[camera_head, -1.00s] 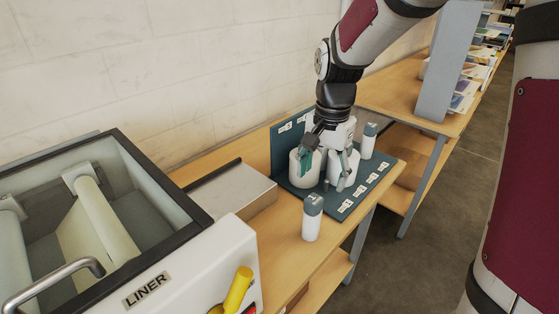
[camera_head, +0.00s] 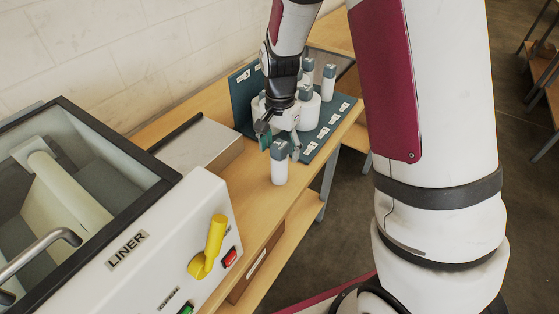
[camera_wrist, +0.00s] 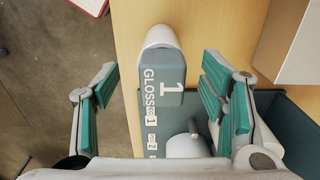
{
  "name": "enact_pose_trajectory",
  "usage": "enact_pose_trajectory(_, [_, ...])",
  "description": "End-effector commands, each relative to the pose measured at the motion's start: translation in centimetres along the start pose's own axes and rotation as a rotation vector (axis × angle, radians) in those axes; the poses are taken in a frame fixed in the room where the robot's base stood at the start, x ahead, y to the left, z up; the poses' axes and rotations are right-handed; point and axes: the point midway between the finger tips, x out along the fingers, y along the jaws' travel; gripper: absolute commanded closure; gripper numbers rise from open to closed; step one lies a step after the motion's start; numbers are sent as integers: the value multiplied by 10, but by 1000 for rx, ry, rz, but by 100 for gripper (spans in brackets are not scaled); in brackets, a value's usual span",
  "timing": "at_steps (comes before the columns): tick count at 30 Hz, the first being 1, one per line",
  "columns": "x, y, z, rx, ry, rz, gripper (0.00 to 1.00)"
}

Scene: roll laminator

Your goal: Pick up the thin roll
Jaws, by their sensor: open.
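A thin white roll (camera_head: 279,172) with a grey cap stands upright on the wooden table, in front of the green rack. In the wrist view the thin roll (camera_wrist: 160,40) shows its grey cap, marked "1 GLOSS". My gripper (camera_head: 281,146) is open over it, its green-padded fingers pointing down at the cap's height. In the wrist view my gripper (camera_wrist: 161,82) has one finger on each side of the roll, with a gap on both sides. How far down the fingers reach is hard to tell.
The green rack (camera_head: 243,97) behind holds thick white rolls and other thin capped ones, such as a capped roll (camera_head: 328,82). A grey-topped box (camera_head: 198,143) stands to the left. The laminator (camera_head: 150,262) with a yellow lever (camera_head: 210,246) is at the front left.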

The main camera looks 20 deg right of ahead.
Motion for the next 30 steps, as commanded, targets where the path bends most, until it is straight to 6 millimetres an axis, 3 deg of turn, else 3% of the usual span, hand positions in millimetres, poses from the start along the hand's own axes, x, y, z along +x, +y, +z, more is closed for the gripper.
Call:
enact_pose_trajectory(9, [39, -2, 1, 0, -2, 2, 35])
enact_pose_trajectory(18, [43, -2, 1, 0, -1, 0, 35])
enact_pose_trajectory(25, [42, -2, 1, 0, -1, 0, 87])
enact_pose_trajectory(30, [42, -2, 1, 0, -1, 0, 88])
